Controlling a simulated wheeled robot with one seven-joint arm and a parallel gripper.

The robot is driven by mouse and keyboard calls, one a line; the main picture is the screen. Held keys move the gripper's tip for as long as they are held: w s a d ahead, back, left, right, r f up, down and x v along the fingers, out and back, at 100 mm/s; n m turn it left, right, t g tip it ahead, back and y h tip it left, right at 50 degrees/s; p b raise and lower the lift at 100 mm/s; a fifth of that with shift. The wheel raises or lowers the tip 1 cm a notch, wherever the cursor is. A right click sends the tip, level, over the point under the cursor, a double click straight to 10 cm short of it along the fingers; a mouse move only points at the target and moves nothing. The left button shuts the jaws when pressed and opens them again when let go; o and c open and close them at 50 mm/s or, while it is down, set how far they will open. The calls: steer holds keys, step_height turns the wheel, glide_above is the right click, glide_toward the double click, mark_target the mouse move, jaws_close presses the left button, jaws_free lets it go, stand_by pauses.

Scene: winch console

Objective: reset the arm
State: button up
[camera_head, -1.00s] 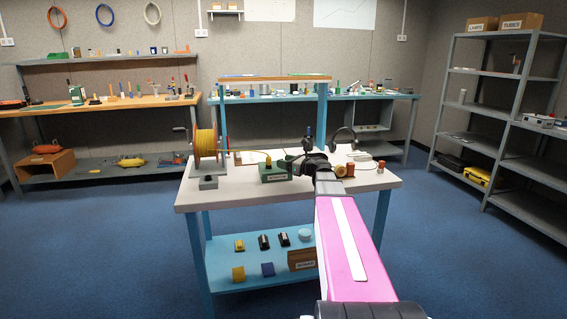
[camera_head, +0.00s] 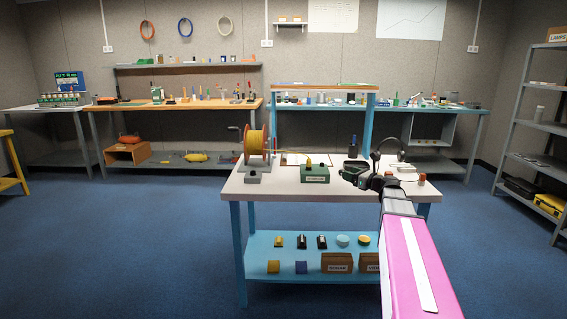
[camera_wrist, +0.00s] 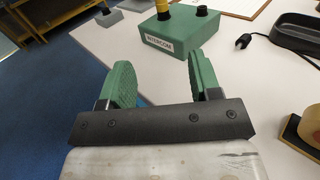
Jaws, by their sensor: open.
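My arm, with a pink link, reaches from the lower right over the grey-white table (camera_head: 245,190) in the head view. At its end my gripper (camera_head: 354,172) is over the table, to the right of a green box (camera_head: 314,178) labelled like an intercom. In the wrist view my gripper (camera_wrist: 162,78) has two green pads spread apart with nothing between them. The green box (camera_wrist: 170,42) stands beyond the pads, with a yellow piece and a dark knob on top. The fingers do not touch it.
A yellow cable reel (camera_head: 256,145) stands at the table's left end. A black headset (camera_head: 388,147) stands behind my wrist. In the wrist view a black tray (camera_wrist: 296,32) and a cable lie to the right. Blue floor is free left of the table.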

steer(key=s+a+f+n+g+h, duration=0.2)
steer(key=s+a+f+n+g, duration=0.2)
steer(key=s+a+f+n, duration=0.45)
steer(key=s+a+f+n+g+h, duration=0.25)
steer(key=s+f+n+g, duration=0.3)
steer(key=f, duration=0.55)
steer(key=s+f+n+g+h, duration=0.2)
steer(key=s+f+n+h, duration=0.2)
steer(key=s+n, duration=0.2)
steer(key=s+d+f+n+g+h, duration=0.1)
steer(key=s+f+n+h, duration=0.2)
steer(key=s+f+n, duration=0.2)
steer(key=s+n, duration=0.2)
steer(key=s, duration=0.2)
steer(key=shift+d+f+g+h, duration=0.15)
steer(key=shift+f+g+h, duration=0.05)
steer(key=shift+g+h, duration=0.15)
